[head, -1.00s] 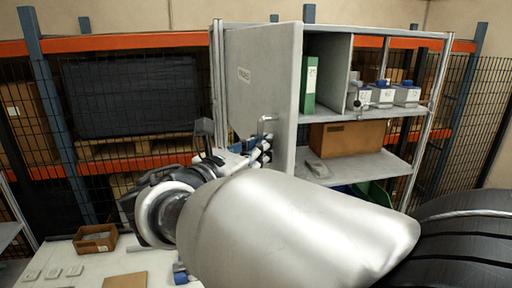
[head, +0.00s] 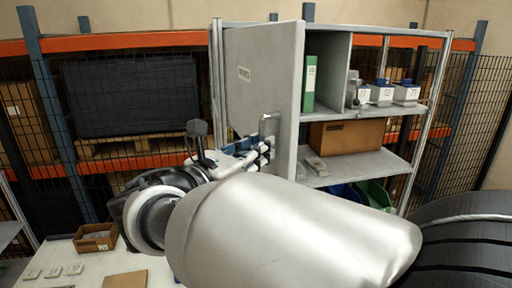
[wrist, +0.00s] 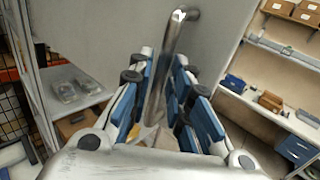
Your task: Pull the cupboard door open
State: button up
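The grey cupboard door (head: 250,100) stands swung well out from the cupboard, its free edge facing me and the shelves behind it exposed. Its metal bar handle (head: 267,117) is near the free edge. In the wrist view the handle (wrist: 172,55) runs between the fingers of my gripper (wrist: 163,75). The fingers are apart on either side of the bar, with a gap showing, mainly on the right. In the head view my gripper (head: 257,152) is at the lower part of the handle, partly hidden by my arm.
The cupboard shelves hold a green binder (head: 309,84), several lidded boxes (head: 383,93) and a brown carton (head: 346,135). A white table (head: 75,262) with a small brown tray (head: 94,238) stands at the lower left. Racking with mesh is behind.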

jog(key=v, duration=1)
jog(key=shift+s+a, duration=0.2)
jog(key=shift+s, duration=0.05)
jog(key=s+d+f+m+g+y+b, duration=0.1)
jog(key=s+d+f+m+g+b, duration=0.2)
jog(key=d+f, duration=0.45)
jog(key=s+d+f+m+g+b, duration=0.1)
jog(key=d+f+m+g+b, duration=0.25)
jog(key=d+f+b, duration=0.4)
jog(key=s+d+f+m+g+y+b, duration=0.1)
jog(key=s+d+f+m+g+b, duration=0.3)
jog(key=f, duration=0.6)
jog(key=s+f+m+y+b, duration=0.4)
jog(key=f+m+b, duration=0.3)
jog(key=f, duration=0.5)
jog(key=s+f+m+y+b, duration=0.4)
jog(key=s+f+m+b, duration=0.2)
jog(key=f+m, duration=0.5)
notch_tip(320, 180, down, 2)
jog(key=shift+s+d+f+t+y+b, duration=0.15)
jog(key=shift+s+d+t+y+b, duration=0.25)
jog(key=shift+b, duration=0.55)
jog(key=shift+a, duration=0.1)
